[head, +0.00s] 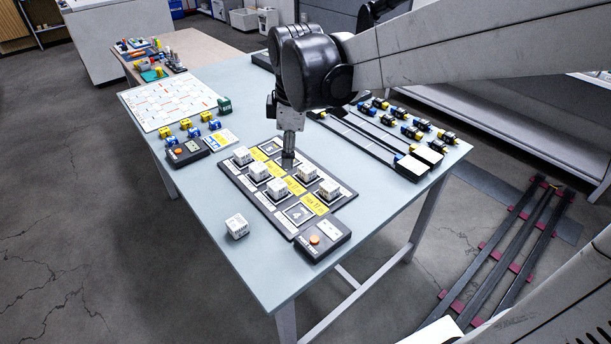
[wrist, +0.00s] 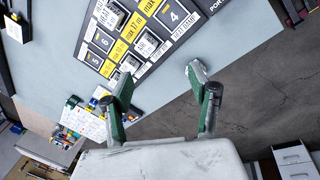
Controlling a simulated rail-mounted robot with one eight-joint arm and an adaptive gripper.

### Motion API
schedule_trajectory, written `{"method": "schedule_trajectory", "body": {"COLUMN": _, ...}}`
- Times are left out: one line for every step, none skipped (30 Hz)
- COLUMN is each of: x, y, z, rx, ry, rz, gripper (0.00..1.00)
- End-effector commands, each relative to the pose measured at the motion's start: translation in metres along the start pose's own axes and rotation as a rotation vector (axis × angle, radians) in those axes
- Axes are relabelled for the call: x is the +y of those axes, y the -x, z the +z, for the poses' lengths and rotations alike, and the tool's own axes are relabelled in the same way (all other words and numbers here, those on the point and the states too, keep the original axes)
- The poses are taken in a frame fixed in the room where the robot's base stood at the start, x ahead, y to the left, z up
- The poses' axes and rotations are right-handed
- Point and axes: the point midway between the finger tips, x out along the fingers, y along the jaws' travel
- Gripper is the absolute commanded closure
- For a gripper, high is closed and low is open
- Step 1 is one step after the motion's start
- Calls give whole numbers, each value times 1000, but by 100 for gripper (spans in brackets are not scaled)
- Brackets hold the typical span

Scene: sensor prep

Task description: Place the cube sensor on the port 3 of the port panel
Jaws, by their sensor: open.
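The dark port panel (head: 345,202) lies mid-table with yellow labels and several white cubes on its ports. I cannot tell which port is 3. A loose white cube sensor (head: 237,226) sits on the table left of the panel. My gripper (head: 288,160) is over the panel's far part, apart from the loose cube. In the wrist view its green fingers (wrist: 163,88) are spread and empty; a pale cube (wrist: 193,70) shows partly hidden by the right finger.
Boxes with orange buttons stand at the panel's near end (head: 322,239) and far left (head: 187,151). Blue and yellow blocks and a white chart (head: 168,101) lie at far left. Dark rails (head: 365,140) with small parts lie right.

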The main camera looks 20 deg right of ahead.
Motion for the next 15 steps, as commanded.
{"method": "schedule_trajectory", "body": {"x": -12, "y": 9, "z": 5, "rx": 10, "ry": -65, "rz": 21, "gripper": 45}}
{"method": "schedule_trajectory", "body": {"x": -18, "y": 13, "z": 8, "rx": 17, "ry": -108, "rz": 33, "gripper": 45}}
{"method": "schedule_trajectory", "body": {"x": -25, "y": 18, "z": 11, "rx": 27, "ry": -165, "rz": 50, "gripper": 45}}
{"method": "schedule_trajectory", "body": {"x": -31, "y": 22, "z": 14, "rx": 35, "ry": -208, "rz": 61, "gripper": 45}}
{"method": "schedule_trajectory", "body": {"x": -36, "y": 25, "z": 16, "rx": 44, "ry": -251, "rz": 73, "gripper": 45}}
{"method": "schedule_trajectory", "body": {"x": -44, "y": 29, "z": 20, "rx": 56, "ry": -308, "rz": 87, "gripper": 45}}
{"method": "schedule_trajectory", "body": {"x": -50, "y": 32, "z": 22, "rx": 66, "ry": -350, "rz": 99, "gripper": 45}}
{"method": "schedule_trajectory", "body": {"x": -56, "y": 35, "z": 25, "rx": 76, "ry": -393, "rz": 109, "gripper": 45}}
{"method": "schedule_trajectory", "body": {"x": -64, "y": 38, "z": 28, "rx": 91, "ry": -449, "rz": 122, "gripper": 45}}
{"method": "schedule_trajectory", "body": {"x": -70, "y": 40, "z": 31, "rx": 102, "ry": -492, "rz": 131, "gripper": 45}}
{"method": "schedule_trajectory", "body": {"x": -76, "y": 42, "z": 33, "rx": 115, "ry": -534, "rz": 141, "gripper": 45}}
{"method": "schedule_trajectory", "body": {"x": -84, "y": 44, "z": 37, "rx": 131, "ry": -591, "rz": 152, "gripper": 45}}
{"method": "schedule_trajectory", "body": {"x": -89, "y": 45, "z": 39, "rx": 145, "ry": -632, "rz": 161, "gripper": 45}}
{"method": "schedule_trajectory", "body": {"x": -95, "y": 46, "z": 42, "rx": 158, "ry": -675, "rz": 168, "gripper": 45}}
{"method": "schedule_trajectory", "body": {"x": -103, "y": 48, "z": 45, "rx": 177, "ry": -731, "rz": 179, "gripper": 45}}
